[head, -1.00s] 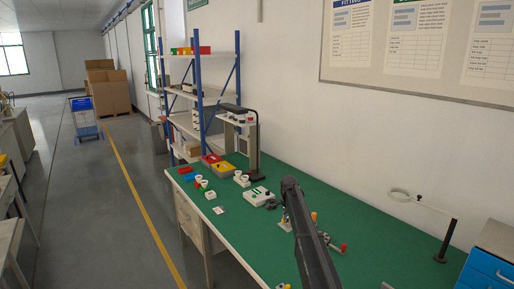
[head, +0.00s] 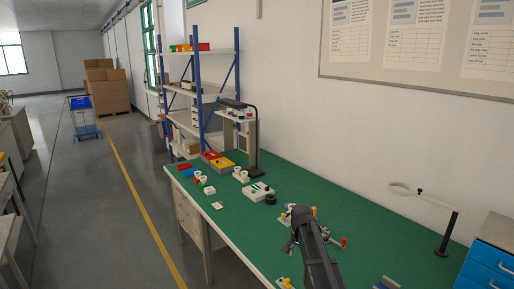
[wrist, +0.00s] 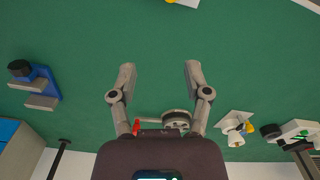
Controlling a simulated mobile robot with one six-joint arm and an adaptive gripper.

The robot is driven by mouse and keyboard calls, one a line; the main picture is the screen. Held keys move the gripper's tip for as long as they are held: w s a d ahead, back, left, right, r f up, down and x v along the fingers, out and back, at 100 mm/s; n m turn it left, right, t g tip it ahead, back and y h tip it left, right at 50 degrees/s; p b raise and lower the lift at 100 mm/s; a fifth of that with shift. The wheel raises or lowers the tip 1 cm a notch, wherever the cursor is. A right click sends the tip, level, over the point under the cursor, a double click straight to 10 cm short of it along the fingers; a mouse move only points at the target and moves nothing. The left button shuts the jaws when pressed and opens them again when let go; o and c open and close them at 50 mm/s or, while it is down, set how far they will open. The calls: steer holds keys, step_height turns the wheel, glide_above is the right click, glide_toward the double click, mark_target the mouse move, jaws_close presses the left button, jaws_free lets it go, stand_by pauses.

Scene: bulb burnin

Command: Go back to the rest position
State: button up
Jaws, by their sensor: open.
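My gripper (wrist: 160,76) is open in the wrist view. Its two grey fingers are spread wide with nothing between them, above the bare green bench top (wrist: 160,40). In the head view my dark arm stretches over the near part of the bench; its end covers some of the small parts there, and the fingers cannot be made out clearly. A round grey wheel-like part (wrist: 177,119) and a red-tipped handle (wrist: 136,127) show near the finger bases in the wrist view.
A white holder with a yellow part (wrist: 234,127) and a blue-and-grey stand (wrist: 38,88) are on the bench.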

steer(key=s+f+n+b, duration=0.1)
steer(key=s+f+n, duration=0.1)
steer(key=s, duration=1)
steer(key=s+d+f+n+b, duration=0.1)
steer(key=s+n, duration=0.4)
steer(key=s, duration=0.7)
steer(key=shift+d+f+b, duration=0.3)
steer(key=shift+f+b, duration=0.05)
steer(key=shift+b, duration=0.25)
steer(key=shift+c, duration=0.3)
